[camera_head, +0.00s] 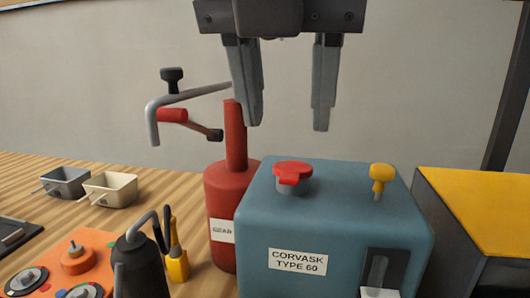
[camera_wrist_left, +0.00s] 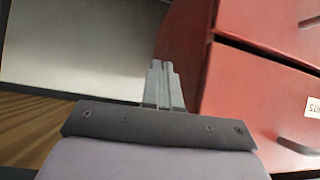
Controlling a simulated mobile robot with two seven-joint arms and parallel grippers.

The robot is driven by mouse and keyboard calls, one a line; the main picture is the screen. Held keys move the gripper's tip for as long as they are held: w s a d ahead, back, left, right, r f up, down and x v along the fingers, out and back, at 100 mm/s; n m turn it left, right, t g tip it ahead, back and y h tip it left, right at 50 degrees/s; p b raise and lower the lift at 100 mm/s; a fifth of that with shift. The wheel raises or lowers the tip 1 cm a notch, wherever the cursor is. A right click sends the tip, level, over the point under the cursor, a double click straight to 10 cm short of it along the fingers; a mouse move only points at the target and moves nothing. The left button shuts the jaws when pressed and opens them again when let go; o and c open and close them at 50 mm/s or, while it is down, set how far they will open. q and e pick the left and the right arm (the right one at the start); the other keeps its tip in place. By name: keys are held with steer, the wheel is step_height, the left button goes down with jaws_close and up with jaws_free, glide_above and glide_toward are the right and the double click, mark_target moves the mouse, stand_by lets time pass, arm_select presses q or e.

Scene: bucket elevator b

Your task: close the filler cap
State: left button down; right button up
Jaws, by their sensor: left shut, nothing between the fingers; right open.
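A blue gearbox housing (camera_head: 340,215) labelled "CORVASK TYPE 60" stands on the table. On its top is a red cap (camera_head: 293,172) on a short grey neck, and I take it for the filler cap. I cannot tell how it is seated. A yellow knob (camera_head: 382,175) on a thin stem stands to its right. My right gripper (camera_head: 287,127) points down above the housing, its fingers spread, empty and clear of the red cap. My left gripper (camera_wrist_left: 163,66) shows only in the left wrist view, shut and empty in front of a red drawer cabinet (camera_wrist_left: 265,85).
A red oil can (camera_head: 222,185) with a tall spout stands against the housing's left. A dark can (camera_head: 140,265) and yellow-handled tool (camera_head: 176,262) are front left. Two small bins (camera_head: 110,190) sit farther left. A yellow-topped box (camera_head: 480,215) stands right.

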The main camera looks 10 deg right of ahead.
mark_target(290, 177)
steer(key=b+x, duration=0.3)
steer(key=x, duration=0.4)
jaws_close()
